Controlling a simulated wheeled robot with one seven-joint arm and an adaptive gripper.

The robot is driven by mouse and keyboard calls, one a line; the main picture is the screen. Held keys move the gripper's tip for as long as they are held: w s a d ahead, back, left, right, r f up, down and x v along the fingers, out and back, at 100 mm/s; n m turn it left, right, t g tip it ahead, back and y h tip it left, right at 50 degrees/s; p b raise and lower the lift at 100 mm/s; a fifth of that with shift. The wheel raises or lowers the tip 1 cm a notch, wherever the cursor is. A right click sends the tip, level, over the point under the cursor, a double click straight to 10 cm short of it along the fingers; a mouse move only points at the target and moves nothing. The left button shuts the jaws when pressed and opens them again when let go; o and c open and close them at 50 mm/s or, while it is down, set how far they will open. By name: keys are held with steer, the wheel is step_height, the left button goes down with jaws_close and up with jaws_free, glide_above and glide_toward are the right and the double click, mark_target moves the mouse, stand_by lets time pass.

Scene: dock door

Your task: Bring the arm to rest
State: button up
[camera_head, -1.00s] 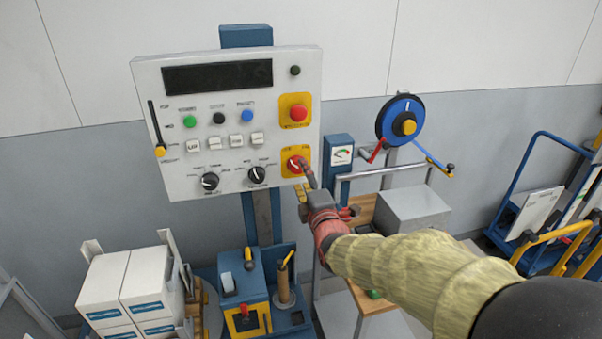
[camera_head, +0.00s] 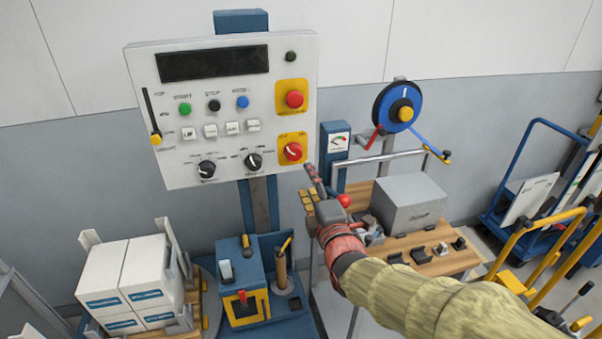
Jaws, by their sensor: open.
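My arm, in a yellowish sleeve, reaches in from the lower right of the head view. My gripper (camera_head: 314,188) is open and appears empty, below and to the right of the control panel (camera_head: 226,148). It is apart from the red rotary switch (camera_head: 293,151) on its yellow plate at the panel's lower right. A small red ball (camera_head: 344,201) shows right beside the gripper; I cannot tell what it belongs to. The arm hides part of the workbench behind it.
A wooden-topped bench (camera_head: 440,262) with a grey box (camera_head: 408,202) stands behind the arm. A blue reel (camera_head: 398,107) is above it. A blue pedestal (camera_head: 243,283) and stacked white boxes (camera_head: 133,280) stand at lower left. Carts (camera_head: 530,190) are at right.

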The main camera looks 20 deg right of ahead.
steer(key=s+f+m+g, duration=0.4)
steer(key=f+m, duration=0.1)
steer(key=f, duration=0.2)
steer(key=s+f+m+g, duration=0.4)
steer(key=s+f+m, duration=0.1)
steer(key=f, duration=0.2)
steer(key=s+r+m+g, duration=0.2)
steer(key=s+r+m, duration=0.2)
steer(key=s, duration=0.5)
steer(key=s+r+m+g, duration=0.2)
steer(key=s+r+m, duration=0.2)
steer(key=s, duration=0.6)
steer(key=shift+s, duration=0.25)
steer(key=shift+a, duration=0.1)
